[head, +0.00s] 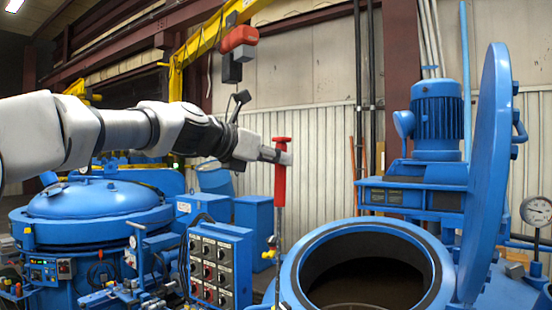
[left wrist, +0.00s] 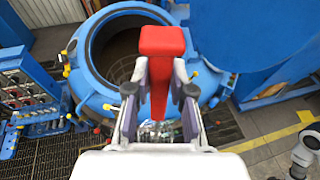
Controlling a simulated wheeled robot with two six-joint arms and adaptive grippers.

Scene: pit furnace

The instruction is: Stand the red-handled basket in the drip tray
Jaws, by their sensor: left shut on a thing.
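My left gripper (head: 284,158) is shut on the red handle (head: 281,185) of the basket and holds it up in front of the furnace, to the left of its opening. A thin grey rod runs straight down from the handle in the head view. In the left wrist view the red handle (left wrist: 160,62) stands between the two fingers. The basket's body is not clear in either view; only a small patch of metal shows below the fingers in the left wrist view. I cannot make out the drip tray.
The open blue pit furnace (head: 365,265) has its round lid (head: 492,170) raised upright at the right. A control box with knobs (head: 216,268) stands left of it, beside a closed blue vessel (head: 95,205). A red and black hoist (head: 237,45) hangs above.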

